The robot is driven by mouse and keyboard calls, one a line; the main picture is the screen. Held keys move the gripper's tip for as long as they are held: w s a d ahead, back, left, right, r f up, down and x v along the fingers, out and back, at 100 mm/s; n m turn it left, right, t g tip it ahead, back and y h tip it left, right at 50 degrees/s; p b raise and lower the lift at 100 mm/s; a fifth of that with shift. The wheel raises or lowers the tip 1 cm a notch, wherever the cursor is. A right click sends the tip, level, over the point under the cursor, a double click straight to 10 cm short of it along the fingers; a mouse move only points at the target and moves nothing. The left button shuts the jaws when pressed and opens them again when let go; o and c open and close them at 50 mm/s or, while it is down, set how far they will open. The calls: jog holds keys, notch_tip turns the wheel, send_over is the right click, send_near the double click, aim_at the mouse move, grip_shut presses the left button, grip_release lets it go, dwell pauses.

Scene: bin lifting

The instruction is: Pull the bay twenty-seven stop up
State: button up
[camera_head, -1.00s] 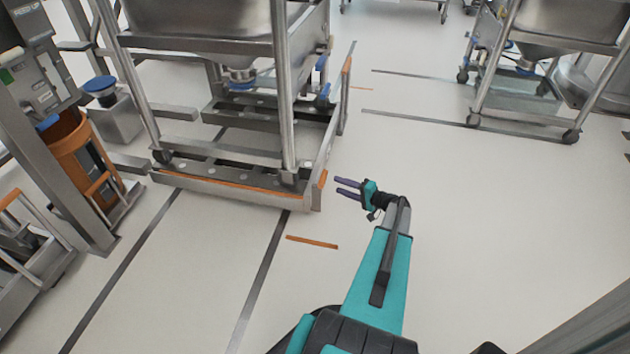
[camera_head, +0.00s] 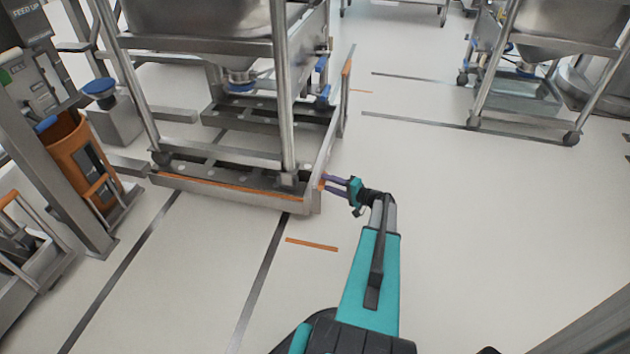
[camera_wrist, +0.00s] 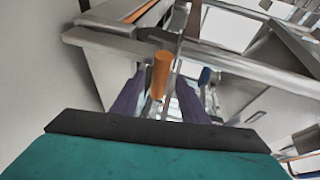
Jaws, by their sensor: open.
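An orange cylindrical handle (camera_wrist: 161,72), which looks like the stop, stands out in the wrist view beside a grey metal frame. Its lower end lies between the two purple fingers of my gripper (camera_wrist: 158,92). In the head view my gripper (camera_head: 327,184) is at the front right corner of the low floor frame (camera_head: 225,196), its fingertips at the small orange piece there. The fingers are apart, and I cannot tell whether either touches the handle. No label for bay twenty-seven is readable.
A steel bin on a wheeled stand (camera_head: 284,100) sits over the floor frame. An orange floor strip (camera_head: 312,244) lies in front. A column with an orange holder (camera_head: 78,160) stands left. The floor to the right is clear up to another wheeled stand (camera_head: 545,134).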

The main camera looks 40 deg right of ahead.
jog(key=b+x, duration=0.1)
jog(key=x, duration=0.6)
jog(key=shift+w, duration=0.35)
grip_shut()
